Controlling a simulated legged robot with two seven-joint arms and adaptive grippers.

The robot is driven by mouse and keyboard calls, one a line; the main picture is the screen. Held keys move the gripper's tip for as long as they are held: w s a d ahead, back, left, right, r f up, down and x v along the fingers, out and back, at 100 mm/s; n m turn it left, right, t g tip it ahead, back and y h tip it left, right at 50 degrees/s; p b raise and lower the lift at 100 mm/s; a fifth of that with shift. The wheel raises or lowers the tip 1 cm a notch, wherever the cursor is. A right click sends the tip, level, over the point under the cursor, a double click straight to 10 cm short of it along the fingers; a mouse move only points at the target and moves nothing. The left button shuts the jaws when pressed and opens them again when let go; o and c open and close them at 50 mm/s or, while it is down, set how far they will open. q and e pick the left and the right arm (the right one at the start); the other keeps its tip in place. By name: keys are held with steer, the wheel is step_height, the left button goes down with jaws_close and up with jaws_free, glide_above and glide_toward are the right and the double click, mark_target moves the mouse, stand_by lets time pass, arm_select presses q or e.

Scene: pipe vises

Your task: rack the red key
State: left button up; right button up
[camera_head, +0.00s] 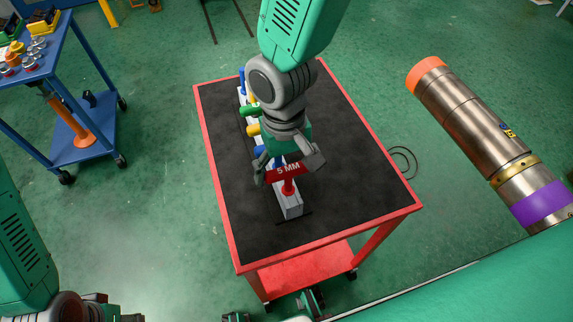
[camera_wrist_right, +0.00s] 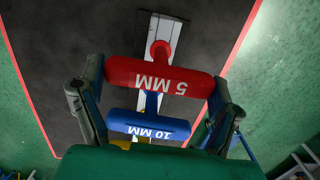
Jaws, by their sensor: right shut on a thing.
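The red key, marked 5 MM (camera_head: 288,171), has a T-shaped handle, held crosswise between the fingers of my right gripper (camera_head: 289,167). It also shows in the right wrist view (camera_wrist_right: 160,78), with a finger at each end of the handle. Its red stem stands at the near end of the pale grey rack (camera_head: 291,208). How deep the stem sits in the rack cannot be told. A blue key marked 10 MM (camera_wrist_right: 150,125) stands beside it in the rack.
The rack lies on a red cart with a black top (camera_head: 355,170). Yellow (camera_head: 253,130) and green keys (camera_head: 249,111) stand farther along it. A blue cart (camera_head: 85,143) is at the left and a large metal pipe (camera_head: 480,135) at the right. The cart top beside the rack is clear.

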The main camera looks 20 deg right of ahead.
steer(key=shift+f, duration=0.1)
stand_by(0.7)
steer(key=o, duration=1.5)
steer(key=shift+r, duration=0.25)
step_height(320, 180, up, 11)
steer(key=w, duration=0.1)
steer(key=shift+w+a+r, duration=0.15)
